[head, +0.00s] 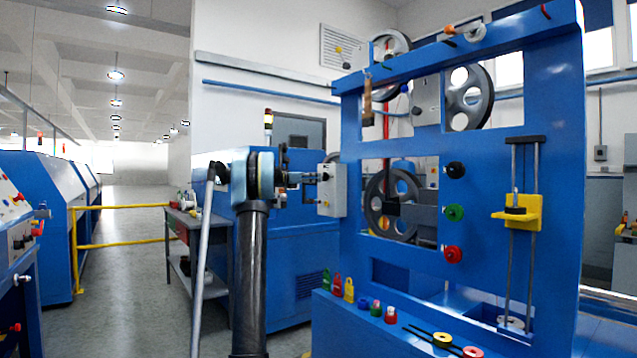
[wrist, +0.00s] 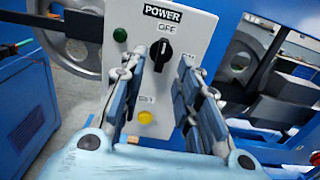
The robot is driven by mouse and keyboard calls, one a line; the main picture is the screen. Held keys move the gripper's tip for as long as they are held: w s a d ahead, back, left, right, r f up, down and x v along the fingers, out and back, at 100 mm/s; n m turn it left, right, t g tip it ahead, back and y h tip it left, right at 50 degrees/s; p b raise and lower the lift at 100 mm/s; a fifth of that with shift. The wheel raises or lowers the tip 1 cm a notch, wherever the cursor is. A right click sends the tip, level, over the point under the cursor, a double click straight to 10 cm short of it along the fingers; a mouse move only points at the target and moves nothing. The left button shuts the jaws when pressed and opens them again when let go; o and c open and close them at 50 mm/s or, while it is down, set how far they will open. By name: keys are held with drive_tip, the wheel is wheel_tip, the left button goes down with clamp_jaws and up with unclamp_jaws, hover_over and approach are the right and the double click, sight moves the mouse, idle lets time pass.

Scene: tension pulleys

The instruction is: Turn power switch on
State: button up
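The grey power box (wrist: 190,28) carries a POWER label and a black rotary switch (wrist: 161,54). The switch's handle stands upright, toward the OFF mark above it. Another mark to its right is partly hidden by a finger. In the head view the box (head: 339,190) is fixed at the left edge of the blue frame. My gripper (wrist: 158,68) is open, with one finger to the left and one to the right of the switch. I see gaps between the fingers and the handle. In the head view my gripper (head: 312,178) reaches the front of the box.
The box also has a green lamp (wrist: 120,35) and a yellow button (wrist: 145,117). Black, green and red knobs (head: 454,213) line the blue frame (head: 555,150). A dark workbench (head: 185,215) stands behind my arm. The aisle floor at left is clear.

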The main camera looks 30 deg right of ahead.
sight(325, 177)
drive_tip(key=d, duration=0.4)
drive_tip(key=shift+w+d, duration=0.2)
clamp_jaws()
